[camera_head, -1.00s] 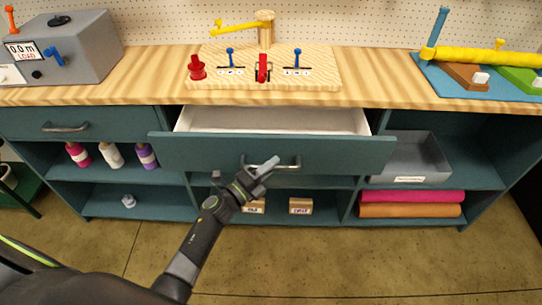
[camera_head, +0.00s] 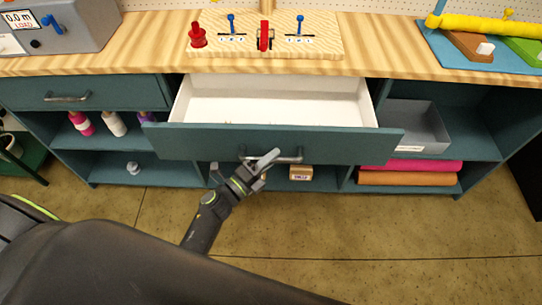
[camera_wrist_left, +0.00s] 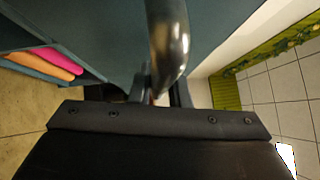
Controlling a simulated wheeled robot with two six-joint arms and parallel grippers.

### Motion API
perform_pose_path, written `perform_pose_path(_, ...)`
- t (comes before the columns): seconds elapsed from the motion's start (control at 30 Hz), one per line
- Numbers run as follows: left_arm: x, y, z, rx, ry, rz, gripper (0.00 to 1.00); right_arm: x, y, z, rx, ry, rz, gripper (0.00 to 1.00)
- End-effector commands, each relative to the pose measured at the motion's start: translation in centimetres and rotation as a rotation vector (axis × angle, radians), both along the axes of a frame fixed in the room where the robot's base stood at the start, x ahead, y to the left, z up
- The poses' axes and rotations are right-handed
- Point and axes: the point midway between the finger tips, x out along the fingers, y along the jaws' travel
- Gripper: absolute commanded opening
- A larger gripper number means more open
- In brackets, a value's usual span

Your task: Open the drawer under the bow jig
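The teal drawer (camera_head: 215,143) under the bow jig (camera_head: 317,48) stands well open, and its white interior (camera_head: 290,108) shows from above. The jig is a pale wooden board with red and blue parts on the bench top. The drawer's metal handle (camera_head: 287,159) is on the front panel. My left gripper (camera_head: 256,164) is at the left part of this handle. In the left wrist view the handle bar (camera_wrist_left: 168,40) runs down between the two dark fingers (camera_wrist_left: 160,92), which are closed around it. My right gripper is out of view.
Another drawer (camera_head: 105,95) with its own handle is shut at the left. Colored spools (camera_head: 115,123), a grey bin (camera_head: 415,128) and rolled material (camera_head: 410,179) sit on the shelves. The floor (camera_head: 330,235) in front is clear.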

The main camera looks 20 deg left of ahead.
Motion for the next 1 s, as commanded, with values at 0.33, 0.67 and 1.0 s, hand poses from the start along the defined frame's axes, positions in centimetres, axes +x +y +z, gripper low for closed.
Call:
perform_pose_path(0.33,0.0,0.0,0.0,0.0,0.001,0.0,0.38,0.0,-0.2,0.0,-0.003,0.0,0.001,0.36)
perform_pose_path(0.67,-0.4,0.3,-0.2,0.001,0.002,0.0,0.38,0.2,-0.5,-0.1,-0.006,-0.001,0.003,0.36)
perform_pose_path(1.0,-6.2,3.5,-1.4,0.003,0.004,0.001,0.38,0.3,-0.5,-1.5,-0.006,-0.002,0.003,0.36)
